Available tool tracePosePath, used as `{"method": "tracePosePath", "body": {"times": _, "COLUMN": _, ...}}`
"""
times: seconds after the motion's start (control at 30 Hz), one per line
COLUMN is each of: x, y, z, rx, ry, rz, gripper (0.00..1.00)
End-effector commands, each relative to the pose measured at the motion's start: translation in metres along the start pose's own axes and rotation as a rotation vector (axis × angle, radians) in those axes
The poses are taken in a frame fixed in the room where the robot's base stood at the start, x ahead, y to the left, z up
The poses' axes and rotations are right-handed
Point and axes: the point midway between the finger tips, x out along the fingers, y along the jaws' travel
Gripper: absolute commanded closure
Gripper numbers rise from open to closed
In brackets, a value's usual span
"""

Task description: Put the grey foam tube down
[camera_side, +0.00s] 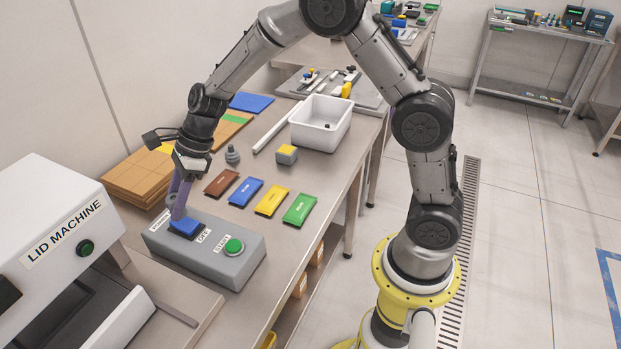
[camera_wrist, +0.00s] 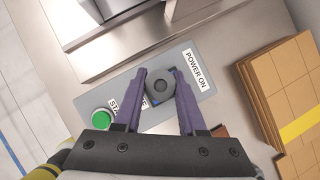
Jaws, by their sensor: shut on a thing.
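The grey foam tube (camera_wrist: 161,85) shows end-on in the wrist view as a round grey piece with a darker centre. My gripper (camera_wrist: 160,82) has its two purple fingers shut on it, one on each side. In the side view my gripper (camera_side: 178,208) points down over the grey control box (camera_side: 222,262), just at its blue switch (camera_side: 187,229). I cannot tell whether the tube touches the switch.
A green START button (camera_side: 234,246) is on the same box. The lid machine (camera_side: 60,240) stands at left. Brown, blue, yellow and green blocks lie behind the box. Cardboard (camera_side: 140,178), a small grey fitting (camera_side: 232,155) and a white bin (camera_side: 320,123) are farther back.

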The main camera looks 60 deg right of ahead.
Motion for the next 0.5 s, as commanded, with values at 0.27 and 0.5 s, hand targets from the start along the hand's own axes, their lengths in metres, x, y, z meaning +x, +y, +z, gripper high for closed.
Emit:
{"method": "tracePosePath", "body": {"times": 0.27, "x": -0.031, "y": 0.021, "z": -0.073, "rx": -0.181, "ry": -0.001, "rz": 0.106, "gripper": 1.00}}
{"method": "tracePosePath", "body": {"times": 0.5, "x": -0.084, "y": 0.035, "z": -0.159, "rx": -0.210, "ry": -0.001, "rz": 0.121, "gripper": 1.00}}
